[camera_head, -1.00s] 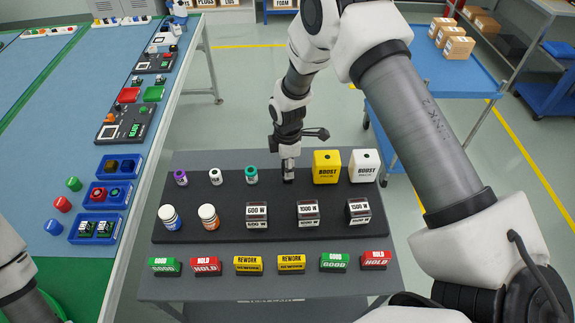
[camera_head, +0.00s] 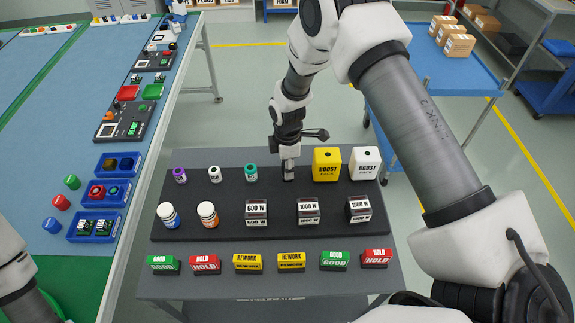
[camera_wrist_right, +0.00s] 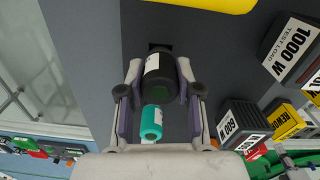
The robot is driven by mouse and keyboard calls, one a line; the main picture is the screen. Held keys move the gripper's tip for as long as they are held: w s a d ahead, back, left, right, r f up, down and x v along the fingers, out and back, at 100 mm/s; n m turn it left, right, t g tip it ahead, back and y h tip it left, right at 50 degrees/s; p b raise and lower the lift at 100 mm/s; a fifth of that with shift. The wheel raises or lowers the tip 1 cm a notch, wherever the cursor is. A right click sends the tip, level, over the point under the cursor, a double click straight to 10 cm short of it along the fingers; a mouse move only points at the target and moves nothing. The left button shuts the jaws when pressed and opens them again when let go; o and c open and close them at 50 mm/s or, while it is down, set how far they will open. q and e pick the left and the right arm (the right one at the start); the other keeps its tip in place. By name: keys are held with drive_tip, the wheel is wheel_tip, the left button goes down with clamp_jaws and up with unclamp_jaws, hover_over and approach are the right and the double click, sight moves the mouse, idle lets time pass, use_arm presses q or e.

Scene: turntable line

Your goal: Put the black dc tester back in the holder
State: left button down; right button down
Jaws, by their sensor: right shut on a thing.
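The black dc tester (camera_wrist_right: 158,78) is a dark cylinder with a white label, held between the two fingers of my right gripper (camera_wrist_right: 158,90). In the head view my right gripper (camera_head: 288,172) is at the back row of the black holder (camera_head: 230,228), between the teal-capped vial (camera_head: 250,172) and the yellow boost pack (camera_head: 326,165). In the right wrist view a dark square recess (camera_wrist_right: 159,47) shows in the holder just past the tester's end. I cannot tell whether the tester touches the holder. My left gripper is out of view.
The purple-capped vial (camera_head: 179,175) and white-capped vial (camera_head: 215,174) stand in the same row, the white boost pack (camera_head: 364,163) at its right. Load blocks (camera_head: 308,211) and bottles (camera_head: 208,214) fill the front row. Sign blocks (camera_head: 248,262) line the grey cart (camera_head: 220,285).

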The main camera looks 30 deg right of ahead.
drive_tip(key=shift+f+b, duration=0.4)
drive_tip(key=shift+f, duration=0.25)
drive_tip(key=c, duration=0.7)
unclamp_jaws()
wheel_tip(320, 180, up, 12)
drive_tip(key=shift+f, duration=0.1)
